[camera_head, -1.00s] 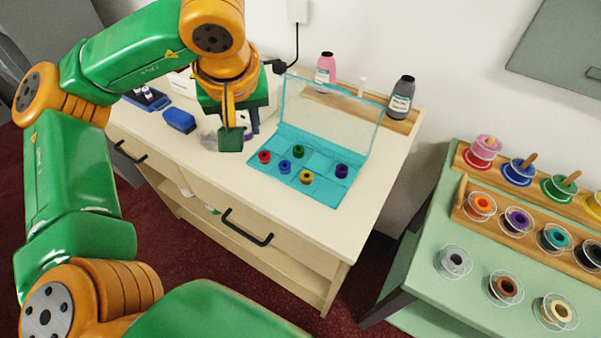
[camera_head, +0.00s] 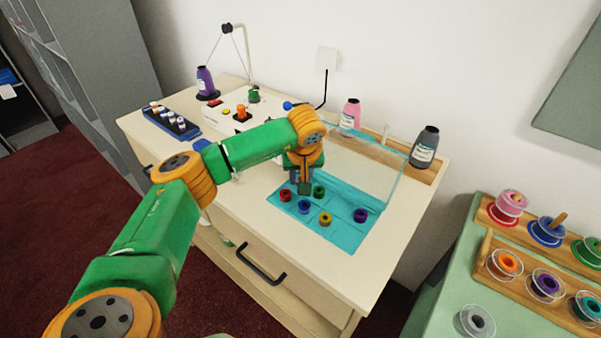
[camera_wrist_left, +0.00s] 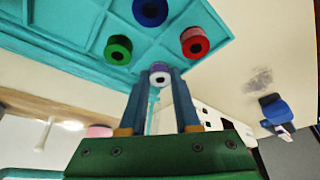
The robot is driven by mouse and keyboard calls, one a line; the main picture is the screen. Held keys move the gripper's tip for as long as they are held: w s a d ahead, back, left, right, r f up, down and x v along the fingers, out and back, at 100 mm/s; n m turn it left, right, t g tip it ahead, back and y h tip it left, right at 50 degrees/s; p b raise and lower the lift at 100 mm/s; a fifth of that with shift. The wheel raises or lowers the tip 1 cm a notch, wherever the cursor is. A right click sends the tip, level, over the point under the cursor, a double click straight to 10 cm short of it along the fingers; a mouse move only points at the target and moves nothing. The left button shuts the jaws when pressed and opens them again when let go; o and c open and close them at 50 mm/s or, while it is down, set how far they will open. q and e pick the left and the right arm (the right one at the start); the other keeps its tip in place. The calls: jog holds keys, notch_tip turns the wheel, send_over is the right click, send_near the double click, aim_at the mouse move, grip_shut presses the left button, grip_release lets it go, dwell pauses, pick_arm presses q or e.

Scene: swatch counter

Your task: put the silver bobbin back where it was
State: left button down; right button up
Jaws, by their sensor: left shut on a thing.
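My left gripper (camera_head: 304,190) is over the back left part of the open turquoise bobbin box (camera_head: 345,238). In the left wrist view its two fingers (camera_wrist_left: 158,85) are shut on a pale, silver-looking bobbin (camera_wrist_left: 160,79) with a dark hole. The head view hides this bobbin behind the gripper. The green bobbin (camera_head: 319,192), red bobbin (camera_head: 285,195), blue bobbin (camera_head: 304,208), yellow bobbin (camera_head: 325,219) and purple bobbin (camera_head: 360,215) sit in the box. I cannot tell whether the held bobbin touches the box floor. My right gripper is out of view.
The box's clear lid (camera_head: 375,170) stands open at the back. Pink bottle (camera_head: 351,114) and dark grey bottle (camera_head: 424,147) stand behind it. The sewing machine (camera_head: 225,115) is behind my left arm. A green table (camera_head: 440,290) with thread spools is at right.

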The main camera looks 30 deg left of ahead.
pick_arm(q)
jog(key=shift+f, duration=0.2)
jog(key=c, duration=0.9)
grip_release()
jog(key=shift+r, duration=0.4)
jog(key=v, duration=1.2)
jog(key=shift+d+f+b, duration=0.1)
jog(key=shift+b, duration=0.25)
